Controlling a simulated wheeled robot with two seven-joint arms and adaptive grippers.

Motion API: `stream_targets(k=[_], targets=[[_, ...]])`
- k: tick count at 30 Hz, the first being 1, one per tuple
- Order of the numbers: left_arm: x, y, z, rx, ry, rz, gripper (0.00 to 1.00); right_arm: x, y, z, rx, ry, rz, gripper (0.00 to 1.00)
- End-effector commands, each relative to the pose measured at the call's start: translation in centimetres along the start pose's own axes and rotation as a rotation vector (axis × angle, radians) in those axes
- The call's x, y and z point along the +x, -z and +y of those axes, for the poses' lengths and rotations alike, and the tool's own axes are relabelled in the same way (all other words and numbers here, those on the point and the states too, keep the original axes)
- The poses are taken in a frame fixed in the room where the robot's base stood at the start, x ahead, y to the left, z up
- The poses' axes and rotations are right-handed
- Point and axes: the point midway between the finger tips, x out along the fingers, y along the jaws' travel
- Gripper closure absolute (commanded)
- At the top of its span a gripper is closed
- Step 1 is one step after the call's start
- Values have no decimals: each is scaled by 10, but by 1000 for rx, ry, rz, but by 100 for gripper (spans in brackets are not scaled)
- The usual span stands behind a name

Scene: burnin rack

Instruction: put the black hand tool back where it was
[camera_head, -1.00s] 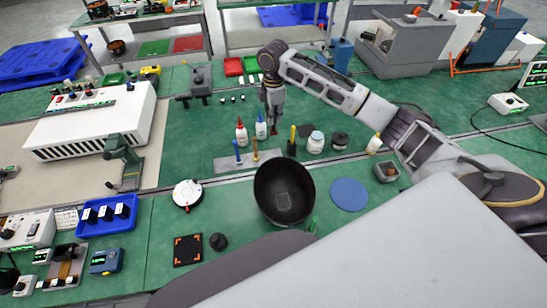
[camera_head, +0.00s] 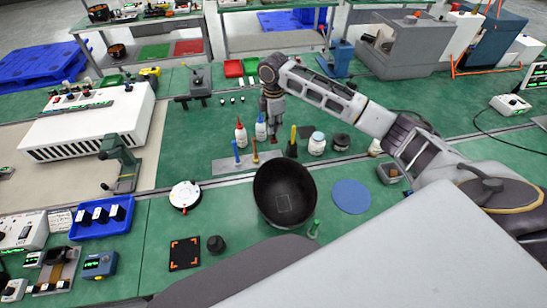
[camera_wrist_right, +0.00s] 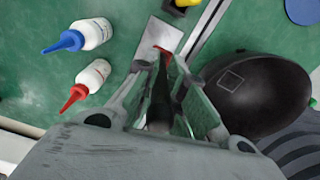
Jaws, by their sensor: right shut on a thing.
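My right gripper (camera_head: 272,133) points down above the green bench, just right of the glue bottles. In the wrist view, its fingers (camera_wrist_right: 168,72) are shut on a narrow black hand tool (camera_wrist_right: 160,98) with a red end. The fingers hide part of the tool, and in the head view it is barely visible. A grey plate (camera_head: 225,165) lies on the bench in front of the gripper, with a blue-handled tool (camera_head: 236,152) and a brown-handled tool (camera_head: 255,152) upright at it. It also shows in the wrist view (camera_wrist_right: 168,32). My left gripper is out of view.
A red-capped bottle (camera_head: 241,135) and a blue-capped bottle (camera_head: 260,131) stand close left of the gripper. A yellow-and-black item (camera_head: 292,145), a white jar (camera_head: 317,144) and a black round part (camera_head: 341,142) stand to the right. A large black bowl (camera_head: 286,193) stands in front.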

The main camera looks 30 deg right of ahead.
Motion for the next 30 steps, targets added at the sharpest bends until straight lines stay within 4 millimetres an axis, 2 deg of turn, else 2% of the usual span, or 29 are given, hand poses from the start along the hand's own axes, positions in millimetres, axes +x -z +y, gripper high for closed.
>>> stream_targets(k=[5, 18, 30], targets=[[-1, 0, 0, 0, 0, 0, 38, 7, 0, 0, 0, 2, -1, 100], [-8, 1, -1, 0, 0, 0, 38, 58, 0, 0, 0, 1, 0, 100], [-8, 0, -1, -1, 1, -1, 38, 63, 0, 0, 0, 0, 0, 100]])
